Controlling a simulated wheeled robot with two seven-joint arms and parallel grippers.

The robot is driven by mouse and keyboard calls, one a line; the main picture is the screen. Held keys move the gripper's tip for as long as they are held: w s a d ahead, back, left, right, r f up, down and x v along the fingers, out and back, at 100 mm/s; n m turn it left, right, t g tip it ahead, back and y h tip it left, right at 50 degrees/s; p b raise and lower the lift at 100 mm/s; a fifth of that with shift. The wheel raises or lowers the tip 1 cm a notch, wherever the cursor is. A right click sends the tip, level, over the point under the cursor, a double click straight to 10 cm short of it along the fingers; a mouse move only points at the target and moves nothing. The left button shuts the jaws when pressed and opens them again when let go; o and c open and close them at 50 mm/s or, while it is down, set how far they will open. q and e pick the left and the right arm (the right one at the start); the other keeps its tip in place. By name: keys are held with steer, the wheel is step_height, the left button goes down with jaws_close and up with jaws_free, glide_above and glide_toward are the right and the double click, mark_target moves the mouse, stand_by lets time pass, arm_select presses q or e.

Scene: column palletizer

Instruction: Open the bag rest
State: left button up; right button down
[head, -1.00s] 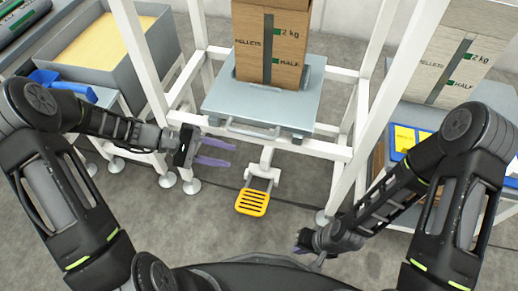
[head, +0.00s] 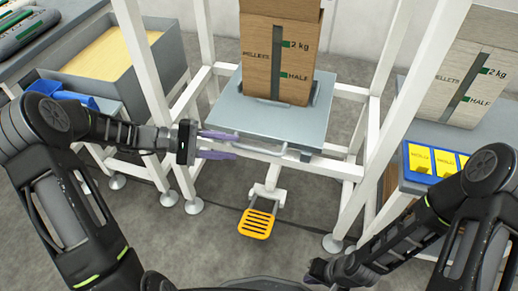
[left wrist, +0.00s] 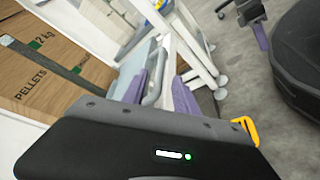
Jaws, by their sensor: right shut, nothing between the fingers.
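The bag rest (head: 225,108) is a grey plate in the white frame, with a bar handle (head: 272,147) along its front edge. A brown pellets bag (head: 278,55) stands upright on it, between small grey brackets. My left gripper (head: 218,146) is open at the left end of the handle, its purple fingers pointing right. In the left wrist view the handle (left wrist: 154,78) shows between the spread fingers; I cannot tell whether they touch it. My right gripper (head: 317,270) is shut and empty, low at the front, away from the rest.
A yellow pedal (head: 257,223) hangs below the rest near the floor. White frame posts (head: 148,95) stand either side. A grey bin (head: 90,85) of yellow pellets and a blue scoop (head: 45,88) are at left. Another bag (head: 462,70) and a blue tray (head: 409,162) are at right.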

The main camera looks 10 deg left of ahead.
mark_target(249, 149)
arm_select(q)
steer(key=b+x, duration=0.1)
steer(key=x, duration=0.5)
steer(key=shift+d+f, duration=0.1)
steer(key=shift+d, duration=0.15)
steer(key=shift+w+d+f+b, duration=0.1)
steer(key=shift+w+d+b, duration=0.2)
steer(key=shift+d, duration=0.35)
steer(key=shift+c, duration=0.5)
jaws_close()
stand_by(0.4)
